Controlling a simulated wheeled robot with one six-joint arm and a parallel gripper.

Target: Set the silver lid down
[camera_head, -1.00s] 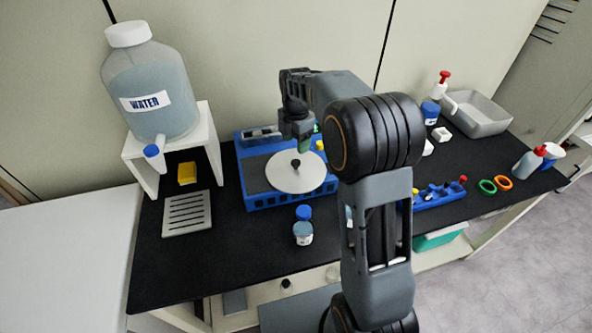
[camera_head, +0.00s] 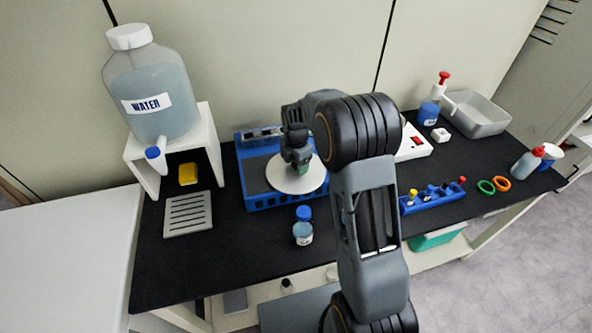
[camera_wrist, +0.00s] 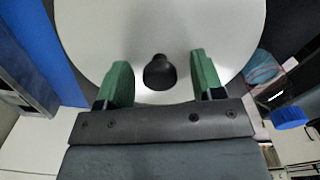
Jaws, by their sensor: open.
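The silver lid (camera_head: 283,181) is a pale round disc with a black knob. In the head view it lies on the blue-framed device (camera_head: 252,196) at the middle of the bench. The lid (camera_wrist: 215,30) fills the upper part of the wrist view. Its black knob (camera_wrist: 159,73) stands between the green fingertips. My gripper (camera_head: 303,170) is over the lid and hides the knob in the head view. In the wrist view my gripper (camera_wrist: 158,80) is open, with a gap on both sides of the knob.
A small blue-capped bottle (camera_head: 303,228) stands just in front of the device. A water jug (camera_head: 152,85) on a white stand (camera_head: 208,130) is to the left. A blue rack (camera_head: 432,199) and a grey bin (camera_head: 476,113) are to the right.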

